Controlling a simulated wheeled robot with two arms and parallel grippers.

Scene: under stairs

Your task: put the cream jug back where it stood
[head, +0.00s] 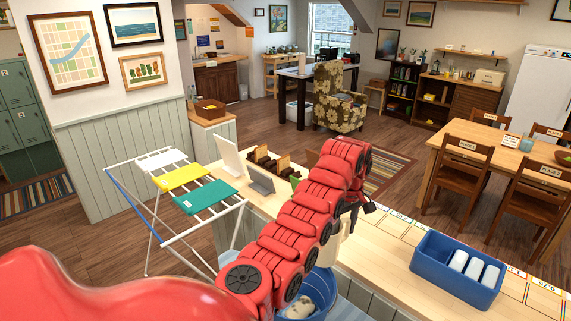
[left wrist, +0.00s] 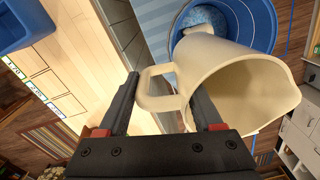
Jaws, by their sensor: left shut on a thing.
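The cream jug (left wrist: 240,85) fills the right of the left wrist view, its wide mouth turned toward the camera and its handle (left wrist: 150,100) toward my fingers. My left gripper (left wrist: 166,88) is shut on the handle, with one dark finger on each side of it. In the head view my left gripper (head: 362,205) is over the counter's edge, and my red arm hides most of the jug (head: 329,252). The jug appears held in the air above a blue bucket (head: 318,296). My right gripper is not in view.
A wooden counter (head: 385,258) with a marked strip runs to the right, bearing a blue tray (head: 430,268) with several white items. Small signs and dark boxes stand farther along the counter. A drying rack (head: 165,200) with coloured cloths stands left. The counter before the tray looks clear.

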